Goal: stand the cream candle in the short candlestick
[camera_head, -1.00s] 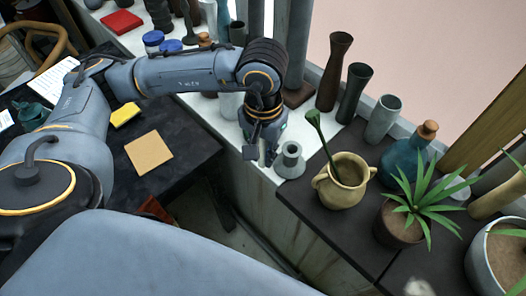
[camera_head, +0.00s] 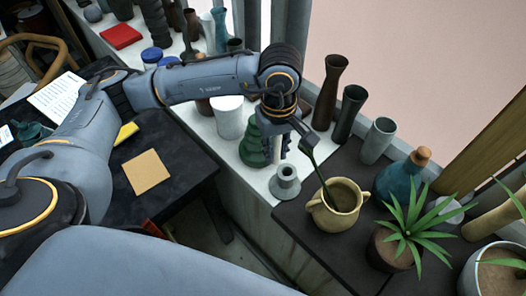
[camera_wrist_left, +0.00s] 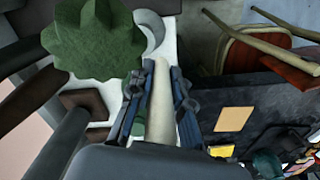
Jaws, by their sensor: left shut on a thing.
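My left gripper (camera_head: 281,154) is shut on the cream candle (camera_wrist_left: 160,112). In the left wrist view the pale, slim candle runs between the two fingers and its end sticks out past them. In the head view a pale strip of the candle (camera_head: 276,146) shows beside the fingers. The short candlestick (camera_head: 285,184), grey with a round base and a hollow neck, stands upright on the white ledge, in front of the gripper and slightly lower in the picture. The candle appears apart from it. I cannot place the candlestick surely in the left wrist view. My right gripper is not in view.
A green ribbed vase (camera_head: 253,145) stands close behind and left of the gripper. A yellow two-handled pot (camera_head: 338,211) with a green-stemmed thing in it is to the right. Dark tall vases (camera_head: 331,92) stand behind. A white cylinder (camera_head: 229,122) is to the left.

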